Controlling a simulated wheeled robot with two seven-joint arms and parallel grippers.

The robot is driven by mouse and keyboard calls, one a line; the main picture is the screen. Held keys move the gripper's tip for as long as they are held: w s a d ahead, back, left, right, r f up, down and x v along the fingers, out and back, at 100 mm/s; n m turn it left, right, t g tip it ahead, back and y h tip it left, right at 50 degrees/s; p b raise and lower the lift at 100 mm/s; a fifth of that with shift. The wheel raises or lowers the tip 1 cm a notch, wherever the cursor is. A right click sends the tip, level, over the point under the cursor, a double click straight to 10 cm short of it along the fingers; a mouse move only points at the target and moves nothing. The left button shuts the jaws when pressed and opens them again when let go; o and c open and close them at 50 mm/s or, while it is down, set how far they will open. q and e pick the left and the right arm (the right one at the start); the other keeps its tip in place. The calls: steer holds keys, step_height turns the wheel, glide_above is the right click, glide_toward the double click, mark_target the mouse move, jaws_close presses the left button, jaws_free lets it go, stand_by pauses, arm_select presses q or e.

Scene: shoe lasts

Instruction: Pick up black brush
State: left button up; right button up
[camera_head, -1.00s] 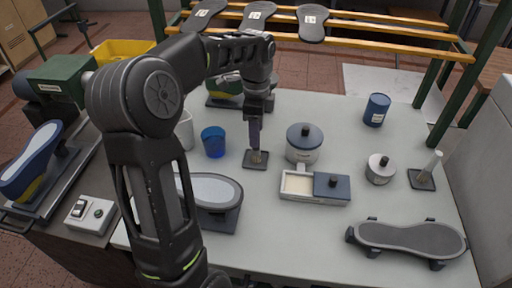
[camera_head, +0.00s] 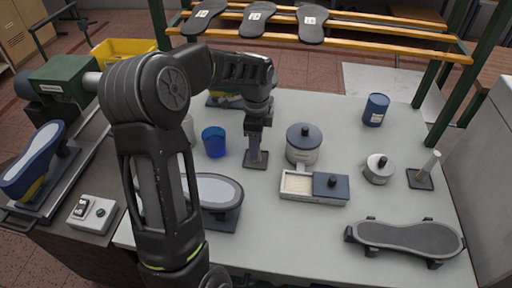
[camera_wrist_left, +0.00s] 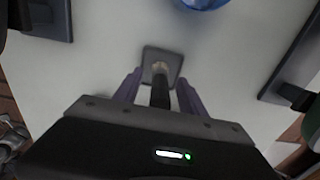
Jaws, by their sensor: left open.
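The black brush (camera_wrist_left: 160,94) shows in the left wrist view as a dark upright handle with a pale tan part at its far end. It stands on a dark square base (camera_wrist_left: 176,60), which also shows on the table in the head view (camera_head: 256,165). My left gripper (camera_head: 254,150) points down over this base. In the left wrist view its purple fingers (camera_wrist_left: 160,86) are open, one on each side of the handle. I cannot tell whether they touch it. In the head view the fingers largely hide the brush. My right gripper is not in view.
A blue cup (camera_head: 214,141) stands left of the gripper. A lidded white pot (camera_head: 304,144) and a box with a blue lid (camera_head: 332,186) stand close on its right. A shoe last (camera_head: 218,190) lies in front. Bare table (camera_head: 300,235) shows at the front.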

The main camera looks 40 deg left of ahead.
arm_select(q)
steer(key=shift+c, duration=0.4)
jaws_close()
